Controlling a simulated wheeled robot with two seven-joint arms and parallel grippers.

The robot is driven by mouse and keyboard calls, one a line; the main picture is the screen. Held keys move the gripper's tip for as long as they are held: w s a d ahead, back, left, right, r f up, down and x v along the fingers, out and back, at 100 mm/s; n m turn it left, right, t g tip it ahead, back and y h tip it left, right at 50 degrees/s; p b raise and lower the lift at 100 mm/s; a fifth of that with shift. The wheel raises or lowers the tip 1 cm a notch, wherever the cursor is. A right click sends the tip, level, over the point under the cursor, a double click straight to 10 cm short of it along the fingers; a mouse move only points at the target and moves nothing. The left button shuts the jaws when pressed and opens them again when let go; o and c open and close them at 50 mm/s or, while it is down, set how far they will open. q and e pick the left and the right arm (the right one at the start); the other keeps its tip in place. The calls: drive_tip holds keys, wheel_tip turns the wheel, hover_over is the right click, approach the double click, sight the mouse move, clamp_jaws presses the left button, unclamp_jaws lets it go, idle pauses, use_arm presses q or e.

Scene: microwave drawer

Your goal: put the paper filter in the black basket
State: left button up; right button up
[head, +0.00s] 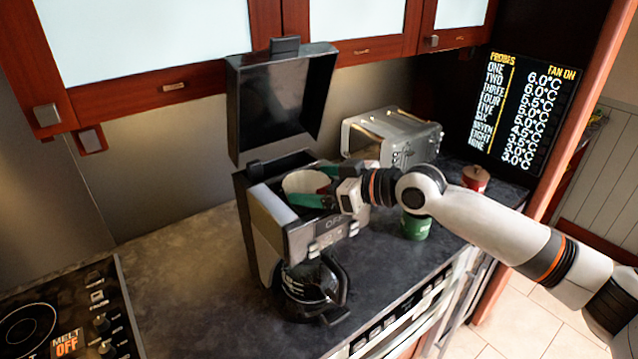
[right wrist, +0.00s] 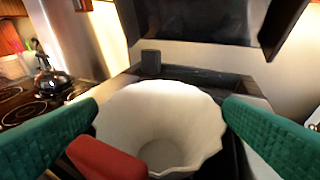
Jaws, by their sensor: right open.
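The white fluted paper filter (head: 300,182) is at the open top of the coffee machine (head: 262,240), its mouth facing up. It fills the middle of the right wrist view (right wrist: 160,110). The black basket cannot be told apart from the dark housing around the filter, so how deep the filter sits is unclear. My right gripper (head: 305,184) is open, its green fingers on either side of the filter. In the right wrist view (right wrist: 161,106) the fingertips are close to its rim; contact is unclear. A red piece between the fingers hides part of the filter. My left gripper is out of view.
The machine's black lid (head: 282,100) stands open behind the filter. A glass carafe (head: 305,288) is below. A silver toaster (head: 392,137), a green can (head: 416,225) and a red-lidded jar (head: 475,178) are to the right. The counter (head: 190,270) left of the machine is clear.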

drive_tip(key=s+d+b, duration=0.1)
drive_tip(key=d+b, duration=0.2)
drive_tip(key=s+d+b, duration=0.1)
drive_tip(key=d, duration=0.1)
drive_tip(key=shift+s+f, duration=0.2)
drive_tip(key=shift+s, duration=0.1)
drive_tip(key=r+b+v, duration=0.1)
drive_tip(key=b+v, duration=0.1)
drive_tip(key=v, duration=0.4)
drive_tip(key=shift+d, duration=0.15)
